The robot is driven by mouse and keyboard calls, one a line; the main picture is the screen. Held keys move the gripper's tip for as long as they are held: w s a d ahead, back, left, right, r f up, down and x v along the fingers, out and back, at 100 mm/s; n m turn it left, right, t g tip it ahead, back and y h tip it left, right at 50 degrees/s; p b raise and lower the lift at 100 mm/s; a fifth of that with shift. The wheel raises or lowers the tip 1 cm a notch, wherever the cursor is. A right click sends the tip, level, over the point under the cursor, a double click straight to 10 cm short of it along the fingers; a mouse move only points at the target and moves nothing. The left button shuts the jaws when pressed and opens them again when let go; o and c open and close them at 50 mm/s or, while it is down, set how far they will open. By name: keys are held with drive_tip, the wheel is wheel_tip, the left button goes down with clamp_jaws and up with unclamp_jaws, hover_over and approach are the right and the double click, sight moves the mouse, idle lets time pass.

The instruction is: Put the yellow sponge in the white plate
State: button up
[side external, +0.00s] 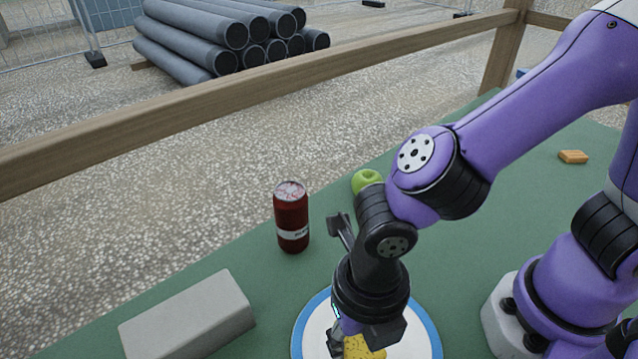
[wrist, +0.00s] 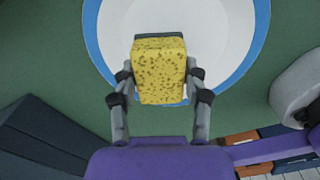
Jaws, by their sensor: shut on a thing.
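The yellow sponge (wrist: 160,75) is speckled and has a dark layer on its far side. My gripper (wrist: 160,88) is shut on it, one finger at each side in the wrist view. In the side external view my gripper (side external: 352,345) points down over the plate, and part of the sponge (side external: 362,349) shows below it. The white plate (wrist: 218,35) has a blue rim; it also shows in the side external view (side external: 424,338), cut by the bottom edge. The sponge overlaps the plate in both views. I cannot tell whether it touches the plate.
A dark red can (side external: 291,218) stands behind the plate to the left. A grey block (side external: 188,318) lies left of the plate. A green apple (side external: 366,181) sits behind my arm. A small orange-brown block (side external: 573,157) lies far right. A wooden rail (side external: 300,84) runs behind the green table.

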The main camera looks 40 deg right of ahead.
drive_tip(key=shift+f, duration=1)
drive_tip(key=shift+f, duration=0.1)
drive_tip(key=o, duration=1)
drive_tip(key=shift+m, duration=0.4)
drive_tip(key=r, duration=1.2)
drive_tip(key=shift+w+d+r, duration=0.25)
drive_tip(key=shift+d, duration=0.05)
drive_tip(key=w+d+r+m+t, duration=0.1)
drive_tip(key=d+m+t, duration=0.1)
drive_tip(key=d+m, duration=0.4)
drive_tip(key=w+d+r+m+t, duration=0.1)
drive_tip(key=d+m, duration=0.6)
drive_tip(key=m, duration=0.7)
drive_tip(key=w+d+r+m+t, duration=0.2)
drive_tip(key=d+m, duration=0.4)
drive_tip(key=m, duration=0.4)
drive_tip(key=shift+w+d+m+t, duration=0.3)
drive_tip(key=shift+w+d, duration=0.05)
